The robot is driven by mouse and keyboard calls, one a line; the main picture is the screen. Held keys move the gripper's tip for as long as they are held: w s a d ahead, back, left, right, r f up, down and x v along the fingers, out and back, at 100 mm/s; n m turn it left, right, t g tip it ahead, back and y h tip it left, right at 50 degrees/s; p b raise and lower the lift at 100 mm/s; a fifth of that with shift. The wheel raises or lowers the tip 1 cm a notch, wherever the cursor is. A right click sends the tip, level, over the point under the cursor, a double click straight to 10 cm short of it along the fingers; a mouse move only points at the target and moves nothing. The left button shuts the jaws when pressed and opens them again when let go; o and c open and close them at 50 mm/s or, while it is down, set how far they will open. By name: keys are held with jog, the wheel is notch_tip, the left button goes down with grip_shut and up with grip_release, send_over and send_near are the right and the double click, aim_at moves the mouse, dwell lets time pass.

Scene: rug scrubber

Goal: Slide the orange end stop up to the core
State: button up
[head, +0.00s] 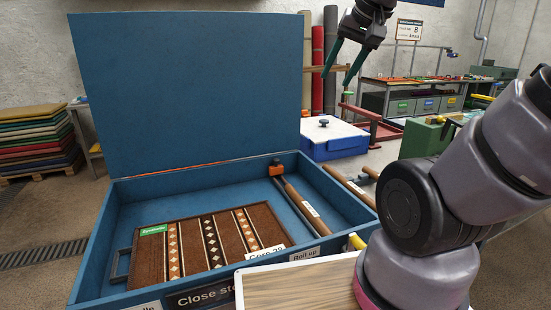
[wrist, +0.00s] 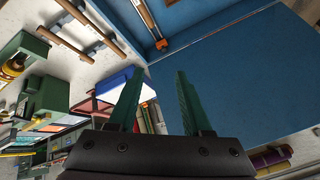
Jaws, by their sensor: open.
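The orange end stop (head: 277,170) sits inside the blue case (head: 105,225), near its back right corner. It has a dark part on top. It also shows in the wrist view (wrist: 161,44), upper middle. The core (head: 302,204), a brown rod with a white label, lies along the right side of the case, its far end close to the stop. In the wrist view the core (wrist: 146,15) runs to the top edge. My gripper (head: 337,80) is open and empty, high above and behind the case's right side.
The case's raised blue lid (head: 190,90) stands at the back left. A patterned brown rug (head: 190,245) lies in the case. A wooden board (head: 300,283) is at the front, beside my arm. A blue box with a white top (head: 335,138) stands behind the case.

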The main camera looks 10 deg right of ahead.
jog(key=w+f, duration=0.3)
jog(key=w, duration=0.9)
jog(key=n+g+h, duration=0.2)
send_over(276, 159)
jog(key=s, duration=0.5)
notch_tip(276, 159, down, 24)
jog(key=x, duration=1.1)
jog(key=shift+s+a, duration=0.2)
jog(key=shift+a, duration=0.05)
grip_shut()
